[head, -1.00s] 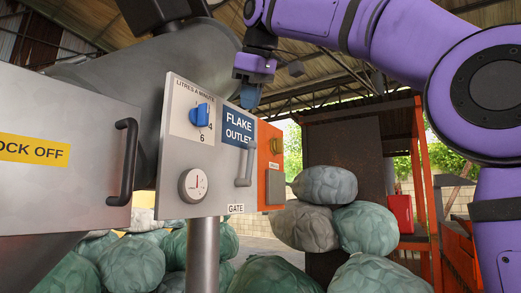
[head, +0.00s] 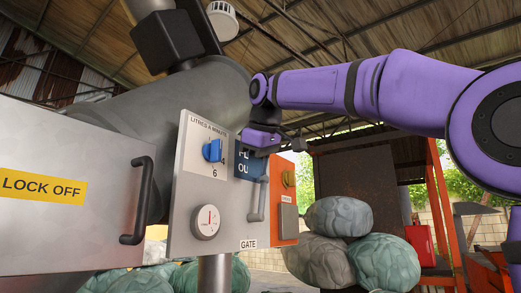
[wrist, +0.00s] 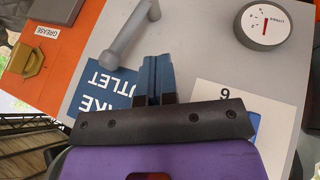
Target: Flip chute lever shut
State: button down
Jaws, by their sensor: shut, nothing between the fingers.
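The chute lever is a grey bar handle (head: 258,200) on the grey panel (head: 180,215), just above a GATE label (head: 248,244). It stands close to upright in the head view. In the wrist view the lever (wrist: 130,35) slants beyond my fingertips, to their left. My gripper (head: 260,158) is in front of the blue FLAKE OUTLET sign, just above the lever's upper end. In the wrist view its blue fingers (wrist: 155,72) are together with nothing between them, beside the lever. I cannot tell whether they touch it.
A blue dial knob (head: 212,151) and a round gauge (head: 206,221) sit left of the lever. An orange panel (head: 284,220) with a yellow padlock-like piece (wrist: 34,58) is to the right. A black door handle (head: 141,200) stands out at left. Bales (head: 338,216) stand behind.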

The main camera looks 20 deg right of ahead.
aim_at(262, 181)
jog(key=shift+w+d+f, duration=0.35)
jog(key=shift+w+d, duration=0.1)
jog(key=shift+w, duration=0.2)
jog(key=shift+w+d+f, duration=0.4)
jog(key=shift+w+d, duration=0.05)
jog(key=shift+w, duration=0.2)
jog(key=shift+w+d+f, duration=0.35)
jog(key=shift+w+d, duration=0.1)
jog(key=shift+w, duration=0.2)
